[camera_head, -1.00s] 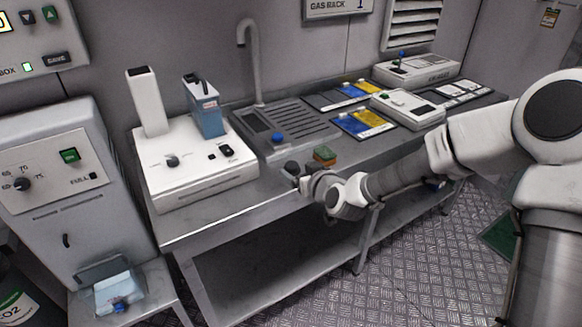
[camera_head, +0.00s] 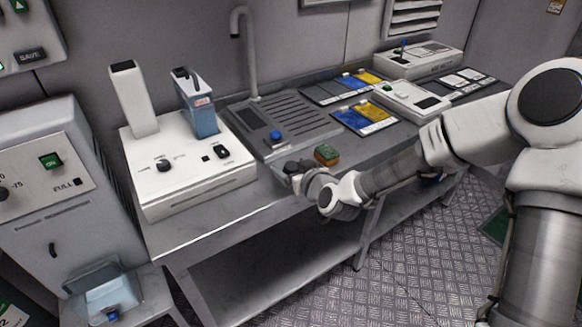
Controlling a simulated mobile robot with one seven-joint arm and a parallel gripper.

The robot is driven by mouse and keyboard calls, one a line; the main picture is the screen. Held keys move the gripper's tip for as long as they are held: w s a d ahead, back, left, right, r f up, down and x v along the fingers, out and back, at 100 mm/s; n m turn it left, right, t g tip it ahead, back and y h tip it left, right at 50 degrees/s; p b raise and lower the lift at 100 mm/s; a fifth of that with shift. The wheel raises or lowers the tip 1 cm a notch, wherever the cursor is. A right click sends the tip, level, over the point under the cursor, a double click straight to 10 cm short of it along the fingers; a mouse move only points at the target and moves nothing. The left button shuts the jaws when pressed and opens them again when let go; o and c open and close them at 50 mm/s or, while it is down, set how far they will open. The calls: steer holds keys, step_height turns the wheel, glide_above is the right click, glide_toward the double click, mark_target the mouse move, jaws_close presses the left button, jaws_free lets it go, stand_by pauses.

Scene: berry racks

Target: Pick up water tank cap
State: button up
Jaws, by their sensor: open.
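A translucent blue water tank (camera_head: 205,121) stands upright on the white machine (camera_head: 190,186) on the bench, with a dark piece (camera_head: 187,73) at its top. I cannot tell whether that piece is the cap. A small blue cap-like piece (camera_head: 276,136) sits on the sink unit right of the machine. Another blue piece (camera_head: 112,315) is on the pale blue container (camera_head: 108,294) at the lower left. My gripper (camera_head: 289,169) is open by the bench's front edge, right of the machine and apart from the tank. Its fingers are small and dark here.
A green and orange sponge-like block (camera_head: 326,155) lies just beyond my gripper. A tap (camera_head: 243,50) rises behind the sink unit. Blue and yellow trays (camera_head: 362,115) and a white device (camera_head: 411,98) stand farther right. The bench's front left strip (camera_head: 215,225) is clear.

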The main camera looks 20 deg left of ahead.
mark_target(292, 166)
steer(key=shift+c, duration=0.2)
steer(key=c, duration=1.2)
steer(key=shift+d+f, duration=0.1)
jaws_close()
steer(key=shift+s, duration=0.1)
step_height(292, 166, up, 5)
steer(key=shift+f+p, duration=0.15)
steer(key=shift+p, duration=0.7)
steer(key=s+d+r+p, duration=0.45)
steer(key=d+r, duration=0.25)
steer(key=d, duration=0.3)
steer(key=w+d+m+t+h+p, duration=0.1)
steer(key=w+d+m+h+p, duration=0.1)
steer(key=d, duration=0.5)
steer(key=w+d+m+t+h+p, duration=0.1)
steer(key=d+m+h+p, duration=0.2)
steer(key=d+p, duration=0.2)
steer(key=w+d+r+m+t+h+p, duration=0.1)
steer(key=w+d+m+h+p, duration=0.1)
steer(key=d, duration=0.7)
steer(key=shift+w+m+h+p, duration=0.3)
steer(key=shift+m+h+p, duration=0.4)
steer(key=shift+p, duration=0.55)
